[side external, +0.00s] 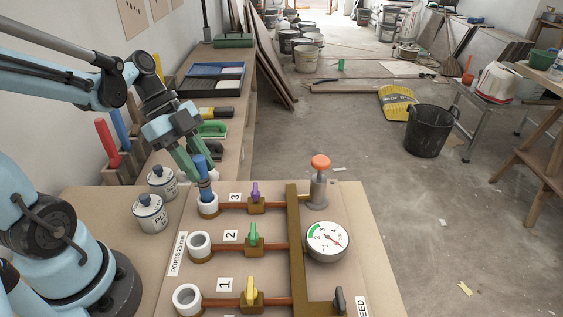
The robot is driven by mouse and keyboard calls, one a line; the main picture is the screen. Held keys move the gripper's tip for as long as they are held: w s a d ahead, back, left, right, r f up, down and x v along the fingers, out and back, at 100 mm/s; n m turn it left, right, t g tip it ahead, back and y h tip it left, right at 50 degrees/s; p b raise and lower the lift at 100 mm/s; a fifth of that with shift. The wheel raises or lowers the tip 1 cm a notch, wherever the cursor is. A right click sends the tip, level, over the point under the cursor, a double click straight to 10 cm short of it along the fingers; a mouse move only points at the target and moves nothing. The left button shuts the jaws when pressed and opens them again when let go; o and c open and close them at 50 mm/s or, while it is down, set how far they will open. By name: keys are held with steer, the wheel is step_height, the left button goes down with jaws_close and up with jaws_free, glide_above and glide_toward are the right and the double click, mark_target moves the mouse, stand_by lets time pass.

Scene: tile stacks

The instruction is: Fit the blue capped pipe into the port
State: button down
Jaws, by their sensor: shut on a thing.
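The blue capped pipe (203,180) stands upright, or nearly so, at the port marked 3. Its lower end is at the white ring of port 3 (208,207); how deep it sits inside cannot be told. My gripper (200,172) is shut on the upper part of the pipe, with its green fingers on either side. Port 2 (200,246) and port 1 (187,299) are open white rings, both empty, on the board (265,192) nearer the camera.
Two small lidded pots (150,212) stand left of the ports. Purple, green (253,235) and yellow valve handles, a gauge (327,240) and an orange knob (320,163) are on the board's right. A tool rack with red and blue handles (107,140) stands behind my gripper.

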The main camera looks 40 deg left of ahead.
steer(key=shift+f, duration=0.85)
steer(key=c, duration=0.8)
jaws_free()
steer(key=shift+o, duration=0.2)
steer(key=shift+v, duration=3)
steer(key=shift+r, duration=0.1)
